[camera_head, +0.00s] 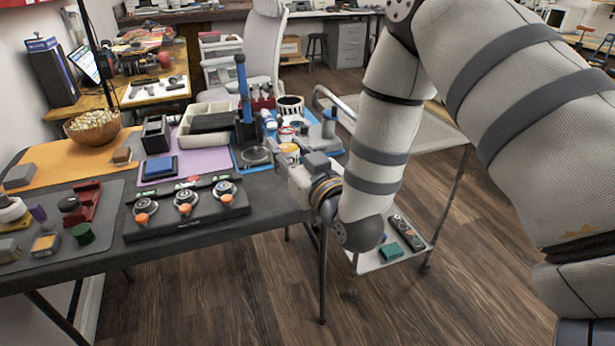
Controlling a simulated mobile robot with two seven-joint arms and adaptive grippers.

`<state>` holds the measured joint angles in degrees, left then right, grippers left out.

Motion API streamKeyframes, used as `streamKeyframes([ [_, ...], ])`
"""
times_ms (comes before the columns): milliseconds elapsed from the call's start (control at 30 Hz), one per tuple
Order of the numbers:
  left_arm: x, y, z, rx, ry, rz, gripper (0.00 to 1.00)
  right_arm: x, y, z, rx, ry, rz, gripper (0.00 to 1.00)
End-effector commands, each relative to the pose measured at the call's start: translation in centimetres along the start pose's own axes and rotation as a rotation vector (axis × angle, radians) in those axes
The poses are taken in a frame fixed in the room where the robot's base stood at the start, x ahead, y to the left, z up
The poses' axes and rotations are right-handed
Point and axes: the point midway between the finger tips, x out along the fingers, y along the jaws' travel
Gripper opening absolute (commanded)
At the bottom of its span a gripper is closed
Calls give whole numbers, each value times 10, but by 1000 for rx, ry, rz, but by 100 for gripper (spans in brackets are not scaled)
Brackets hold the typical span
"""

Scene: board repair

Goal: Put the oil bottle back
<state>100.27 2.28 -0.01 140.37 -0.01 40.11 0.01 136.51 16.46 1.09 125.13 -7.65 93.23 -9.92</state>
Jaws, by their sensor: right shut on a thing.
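My right gripper (296,170) reaches over the right end of the dark table, its fingers mostly hidden behind its own wrist and housing. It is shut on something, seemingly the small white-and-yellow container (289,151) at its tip. I cannot tell for sure whether this is the oil bottle or whether it touches the blue mat (240,160) beneath. A dark grey bottle-like object (328,122) stands just beyond, at the right edge of the mat. My left gripper is not in view.
A black panel with knobs (187,206) lies at the front edge. A metal cart (410,235) stands right of the table; open floor (480,260) lies beyond.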

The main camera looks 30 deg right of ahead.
Motion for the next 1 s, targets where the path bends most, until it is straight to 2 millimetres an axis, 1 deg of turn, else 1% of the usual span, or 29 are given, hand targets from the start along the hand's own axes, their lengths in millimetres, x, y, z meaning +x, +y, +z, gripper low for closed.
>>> streamKeyframes([
  [33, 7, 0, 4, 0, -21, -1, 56, 12, 11, 15, -4, -8, 6, 2],
  [200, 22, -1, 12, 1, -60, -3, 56, 55, 46, 42, -5, -10, 5, 2],
  [300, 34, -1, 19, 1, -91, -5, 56, 70, 58, 72, -5, -16, 3, 2],
  [400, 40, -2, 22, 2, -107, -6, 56, 81, 67, 86, -4, -13, 2, 2],
  [567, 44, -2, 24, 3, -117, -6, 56, 90, 74, 95, -2, -7, 1, 2],
  [733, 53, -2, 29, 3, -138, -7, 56, 90, 74, 126, -2, -12, 1, 2],
  [1000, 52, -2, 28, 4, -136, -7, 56, 91, 74, 125, -2, -5, 1, 2],
])
